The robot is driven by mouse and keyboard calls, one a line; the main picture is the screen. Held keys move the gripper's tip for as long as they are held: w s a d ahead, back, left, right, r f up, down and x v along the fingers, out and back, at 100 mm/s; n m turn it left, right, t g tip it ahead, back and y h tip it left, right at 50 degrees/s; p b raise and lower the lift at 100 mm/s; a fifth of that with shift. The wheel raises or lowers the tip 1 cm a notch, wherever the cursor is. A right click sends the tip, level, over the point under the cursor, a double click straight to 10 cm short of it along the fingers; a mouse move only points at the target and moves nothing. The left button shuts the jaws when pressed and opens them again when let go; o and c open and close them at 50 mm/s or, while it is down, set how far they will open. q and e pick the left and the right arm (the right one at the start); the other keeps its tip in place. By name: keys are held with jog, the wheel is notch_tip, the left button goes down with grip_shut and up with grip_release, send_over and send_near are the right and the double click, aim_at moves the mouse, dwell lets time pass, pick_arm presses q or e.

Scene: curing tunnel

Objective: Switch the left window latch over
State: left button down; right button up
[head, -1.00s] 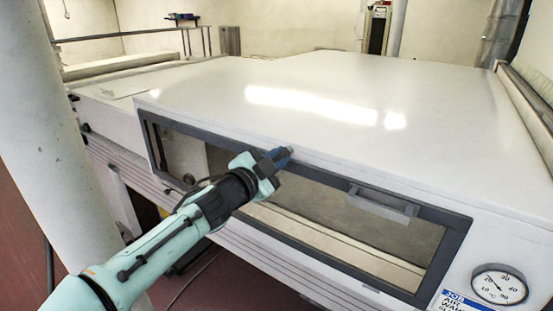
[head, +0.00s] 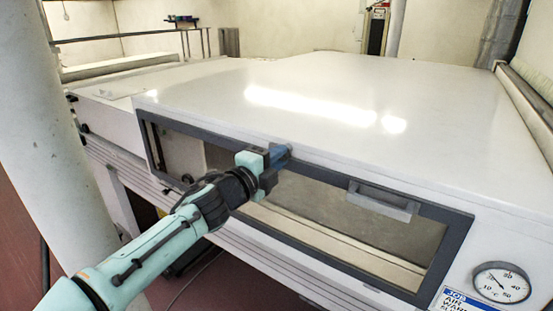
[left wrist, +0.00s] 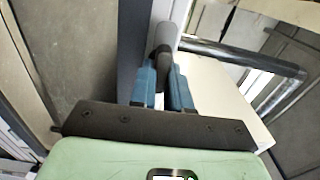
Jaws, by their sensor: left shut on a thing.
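The window (head: 330,247) in the front of the white tunnel has a dark grey frame. My left gripper (head: 279,154) is at the top edge of this frame, left of its middle. In the left wrist view, the blue fingers (left wrist: 163,92) are shut on the dark grey end of the latch (left wrist: 164,57), beside the frame. A lighter grey part extends beyond it. In the head view the gripper hides the latch, so I cannot tell its full position. My right gripper is not in view.
A grey handle (head: 384,202) sticks out from the window's upper right. A thick pale column (head: 60,130) stands at the left. The tunnel's white top (head: 300,85) is clear.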

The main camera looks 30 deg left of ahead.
pick_arm(q)
jog(key=shift+m, duration=0.3)
jog(key=c, duration=1.1)
grip_release()
jog(key=s, duration=0.4)
jog(key=s+p, duration=0.1)
jog(key=s, duration=0.4)
jog(key=s+a, duration=0.1)
jog(key=s, duration=0.3)
jog(key=shift+s, duration=0.2)
